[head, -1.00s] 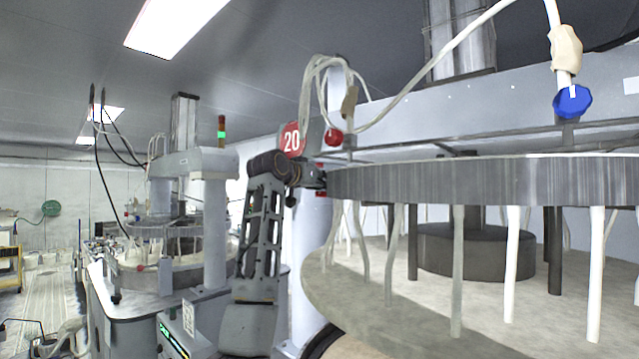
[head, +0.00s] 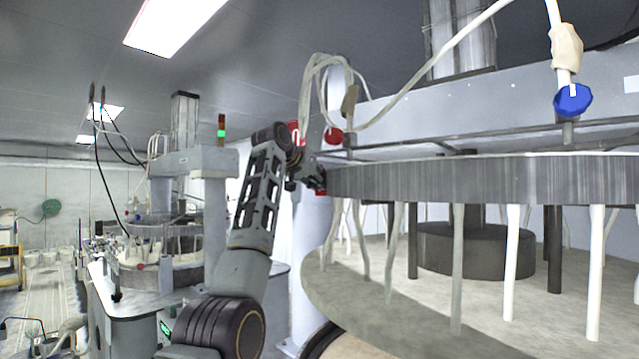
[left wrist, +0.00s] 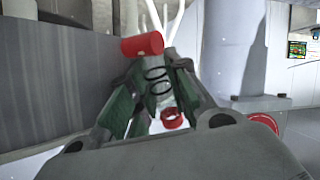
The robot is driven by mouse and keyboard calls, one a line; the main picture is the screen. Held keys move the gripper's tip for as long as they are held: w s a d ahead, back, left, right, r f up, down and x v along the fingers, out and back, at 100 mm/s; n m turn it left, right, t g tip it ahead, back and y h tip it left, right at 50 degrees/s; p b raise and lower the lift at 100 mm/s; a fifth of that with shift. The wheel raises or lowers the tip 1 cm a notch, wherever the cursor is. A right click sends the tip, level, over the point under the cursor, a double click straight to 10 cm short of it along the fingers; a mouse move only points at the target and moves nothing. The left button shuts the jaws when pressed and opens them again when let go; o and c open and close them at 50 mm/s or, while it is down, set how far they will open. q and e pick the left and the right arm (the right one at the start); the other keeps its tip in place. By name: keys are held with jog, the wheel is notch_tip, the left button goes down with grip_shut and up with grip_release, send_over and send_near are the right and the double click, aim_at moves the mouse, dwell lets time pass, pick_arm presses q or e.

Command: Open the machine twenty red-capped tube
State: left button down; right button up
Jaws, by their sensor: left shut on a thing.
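My left gripper (head: 314,178) is at the left edge of the large grey upper platen (head: 480,181) of the near machine. In the left wrist view its green-padded fingers (left wrist: 152,72) converge at a red cylindrical piece (left wrist: 142,45) beside the platen's grey side. The gripper is shut on this red piece; the exact contact is partly hidden. A red ring (left wrist: 172,118) shows between the fingers, lower down. A red cap (head: 333,135) on a pale tube stands above the platen, above my gripper. My right gripper is not in view.
A blue cap (head: 572,100) hangs on a tube at the upper right. Several pale tubes (head: 511,245) and dark posts hang below the platen, above a wide lower disc (head: 400,315). A light column (head: 308,240) stands close behind my left arm. Another machine (head: 205,170) stands farther left.

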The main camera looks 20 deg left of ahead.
pick_arm(q)
jog(key=shift+w+f+g, duration=0.1)
jog(key=shift+w+g, duration=0.05)
jog(key=shift+g, duration=0.45)
dwell(0.4)
jog(key=c, duration=1.3)
grip_release()
jog(key=shift+a, duration=0.1)
jog(key=shift+v, duration=6)
jog(key=shift+f, duration=0.15)
jog(key=c, duration=0.3)
